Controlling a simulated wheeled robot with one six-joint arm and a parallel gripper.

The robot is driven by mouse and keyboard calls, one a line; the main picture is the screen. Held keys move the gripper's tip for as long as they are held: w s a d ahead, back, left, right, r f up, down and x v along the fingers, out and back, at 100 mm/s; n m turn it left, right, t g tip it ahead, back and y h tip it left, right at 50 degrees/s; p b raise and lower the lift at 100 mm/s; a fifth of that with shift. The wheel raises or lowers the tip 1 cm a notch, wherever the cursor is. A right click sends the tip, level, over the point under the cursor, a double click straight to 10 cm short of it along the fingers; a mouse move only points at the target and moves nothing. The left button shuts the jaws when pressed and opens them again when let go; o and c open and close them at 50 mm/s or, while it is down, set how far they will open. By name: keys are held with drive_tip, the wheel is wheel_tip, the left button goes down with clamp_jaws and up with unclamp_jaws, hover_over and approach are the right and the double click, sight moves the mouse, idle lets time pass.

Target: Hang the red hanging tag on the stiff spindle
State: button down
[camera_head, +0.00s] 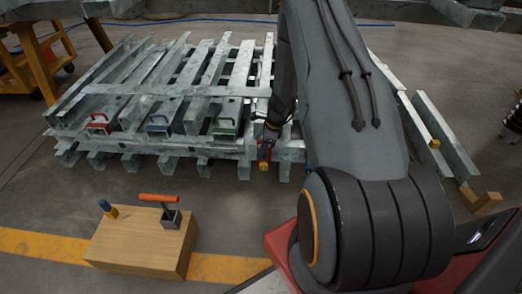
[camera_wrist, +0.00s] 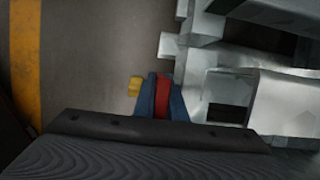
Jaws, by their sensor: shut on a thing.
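My gripper (camera_wrist: 162,98) is shut on a red piece (camera_wrist: 163,92), which looks like the red hanging tag. It shows as a narrow red strip between two blue parts, with a small yellow end at its left. In the head view the red piece (camera_head: 263,152) is at the front right edge of the metal stack, below my dark wrist. My arm hides much of that area. I cannot tell which part is the stiff spindle, or whether the tag touches anything beyond my gripper.
Floor between is clear.

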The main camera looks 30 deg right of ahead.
drive_tip(key=c, duration=1.7)
unclamp_jaws()
drive_tip(key=shift+f, duration=0.1)
drive_tip(key=shift+p+v, duration=1.4)
drive_tip(key=shift+v, duration=2.5)
